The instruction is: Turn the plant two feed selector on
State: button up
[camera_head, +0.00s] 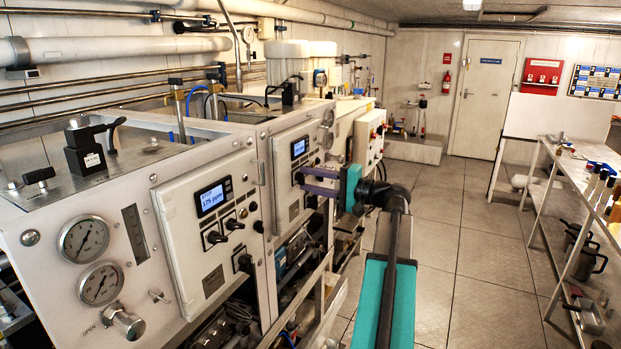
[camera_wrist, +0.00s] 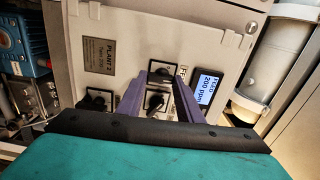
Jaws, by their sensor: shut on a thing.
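The plant two panel (camera_wrist: 117,32) is a pale door with a "PLANT 2" plate (camera_wrist: 99,57) and a lit display (camera_wrist: 204,90) reading 200 ppm. It stands beyond the nearer panel in the head view (camera_head: 284,158). My gripper (camera_wrist: 160,77) has its two purple fingers against the panel, shut on a black selector knob (camera_wrist: 161,73) between the fingertips. A second black selector (camera_wrist: 155,101) shows between the fingers, nearer the palm, and a third (camera_wrist: 97,101) lies to the left.
A nearer panel (camera_head: 206,245) with a display reading 175 ppm stands at the left, beside two pressure gauges (camera_head: 84,240). A white filter housing (camera_wrist: 268,65) stands right of the plant two panel in the wrist view. The floor (camera_head: 480,240) at right is clear, before a metal bench (camera_head: 545,190).

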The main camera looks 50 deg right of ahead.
jog(key=shift+m, duration=0.3)
jog(key=o, duration=1.1)
jog(key=shift+s, duration=0.1)
jog(key=b+v, duration=0.3)
jog(key=v, duration=1)
jog(key=shift+s+d+b, duration=0.15)
jog(key=shift+s+b, duration=0.2)
